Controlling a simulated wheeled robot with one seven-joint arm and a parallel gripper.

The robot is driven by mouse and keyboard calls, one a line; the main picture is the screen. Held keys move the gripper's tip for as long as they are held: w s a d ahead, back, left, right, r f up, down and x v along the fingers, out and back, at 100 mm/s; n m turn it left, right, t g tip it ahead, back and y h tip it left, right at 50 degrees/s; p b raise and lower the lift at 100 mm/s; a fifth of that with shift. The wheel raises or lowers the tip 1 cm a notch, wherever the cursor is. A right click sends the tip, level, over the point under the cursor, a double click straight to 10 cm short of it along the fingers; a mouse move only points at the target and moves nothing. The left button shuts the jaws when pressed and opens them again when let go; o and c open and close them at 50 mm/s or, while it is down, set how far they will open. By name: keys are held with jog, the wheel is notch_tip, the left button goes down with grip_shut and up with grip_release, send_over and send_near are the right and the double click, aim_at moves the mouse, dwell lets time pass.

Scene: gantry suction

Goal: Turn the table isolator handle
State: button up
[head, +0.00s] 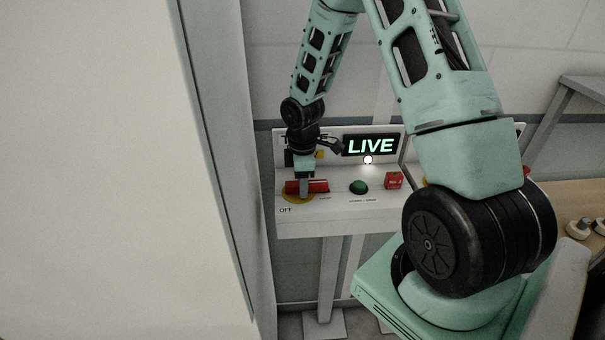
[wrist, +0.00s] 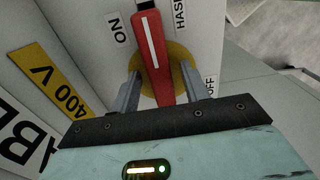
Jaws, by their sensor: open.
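The isolator handle is a red bar with a white line, on a round yellow plate (wrist: 178,58). In the wrist view the handle (wrist: 153,45) runs up between the ON and HASP labels; the OFF label (wrist: 210,86) is at right. In the head view the handle (head: 318,187) lies sideways on the white panel (head: 340,215). My gripper (wrist: 158,82) is open, with one finger on each side of the handle. I cannot tell whether the fingers touch it. My gripper also shows in the head view (head: 305,188), pointing down over the handle and hiding part of it.
A lit LIVE sign (head: 370,145) stands behind the panel. A white lamp (head: 368,160), a green button (head: 358,187) and a red block (head: 394,180) are right of the handle. A tall pale cabinet wall (head: 215,150) rises at left. A wooden bench (head: 570,200) is at right.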

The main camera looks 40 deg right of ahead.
notch_tip(320, 180, up, 17)
jog(key=b, duration=0.2)
jog(key=shift+r, duration=0.2)
dwell(0.6)
